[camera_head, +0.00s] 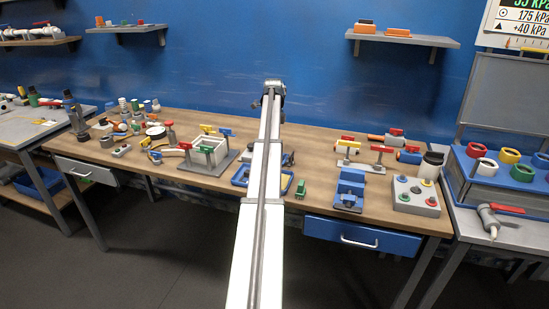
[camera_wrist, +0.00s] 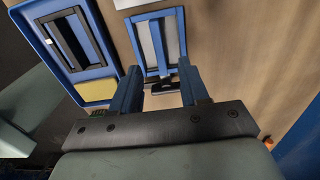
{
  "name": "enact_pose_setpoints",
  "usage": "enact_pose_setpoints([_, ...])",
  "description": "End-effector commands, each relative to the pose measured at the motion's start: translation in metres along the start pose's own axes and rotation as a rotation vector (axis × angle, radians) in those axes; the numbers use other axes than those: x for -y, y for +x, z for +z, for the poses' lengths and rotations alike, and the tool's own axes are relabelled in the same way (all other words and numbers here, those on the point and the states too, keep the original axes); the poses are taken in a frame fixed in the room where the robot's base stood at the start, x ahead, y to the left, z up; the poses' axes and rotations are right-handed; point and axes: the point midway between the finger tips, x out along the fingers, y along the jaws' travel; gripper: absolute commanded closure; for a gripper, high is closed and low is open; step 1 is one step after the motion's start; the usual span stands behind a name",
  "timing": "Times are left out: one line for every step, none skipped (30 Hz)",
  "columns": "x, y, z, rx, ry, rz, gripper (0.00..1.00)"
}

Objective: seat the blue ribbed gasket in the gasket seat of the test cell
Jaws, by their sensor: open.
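In the wrist view, my gripper (camera_wrist: 159,76) is open, with its two blue fingers spread apart. A blue rectangular frame (camera_wrist: 137,38) with a pale grey inside lies just beyond the fingertips. It looks like the blue gasket, but I cannot make out ribs. A dark part shows between the fingers at its near end. Nothing is clearly held. In the head view, a white square-walled fixture on a grey base (camera_head: 207,170), with coloured handles around it, looks like the test cell. Its seat is too small to make out. My arm hides the gripper there.
A blue tray (camera_wrist: 47,45) beside the frame holds a black rectangular frame (camera_wrist: 84,47) and a yellow pad (camera_wrist: 96,92). In the head view, a small green object (camera_head: 300,188), a blue fixture (camera_head: 350,188) and a button box (camera_head: 416,196) stand to the right. Clutter fills the table's left.

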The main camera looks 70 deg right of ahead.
Motion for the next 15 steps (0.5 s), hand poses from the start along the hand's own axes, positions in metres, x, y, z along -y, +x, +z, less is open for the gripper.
enact_pose_setpoints([-0.001,0.009,0.0,-0.001,0.0,0.002,0.55])
enact_pose_setpoints([-0.001,0.012,0.0,-0.001,0.0,0.002,0.55])
enact_pose_setpoints([-0.001,0.015,0.0,0.0,0.0,0.001,0.55])
enact_pose_setpoints([-0.001,0.017,0.0,0.0,0.0,0.001,0.55])
enact_pose_setpoints([0.0,0.019,0.0,0.0,-0.001,0.0,0.55])
enact_pose_setpoints([0.0,0.02,0.0,0.0,-0.001,0.0,0.55])
enact_pose_setpoints([0.0,0.021,0.0,0.0,-0.001,0.0,0.55])
enact_pose_setpoints([0.0,0.022,-0.001,0.0,-0.001,0.0,0.55])
enact_pose_setpoints([-0.001,0.024,-0.001,0.0,-0.001,0.0,0.55])
enact_pose_setpoints([-0.001,0.026,-0.001,0.0,-0.001,0.0,0.55])
enact_pose_setpoints([-0.001,0.029,-0.002,0.0,0.0,0.0,0.55])
enact_pose_setpoints([-0.002,0.033,-0.002,0.0,0.0,0.001,0.55])
enact_pose_setpoints([-0.002,0.036,-0.003,-0.001,0.0,0.001,0.55])
enact_pose_setpoints([-0.002,0.04,-0.003,-0.001,0.0,0.001,0.55])
enact_pose_setpoints([-0.003,0.045,-0.004,-0.001,0.0,0.001,0.55])
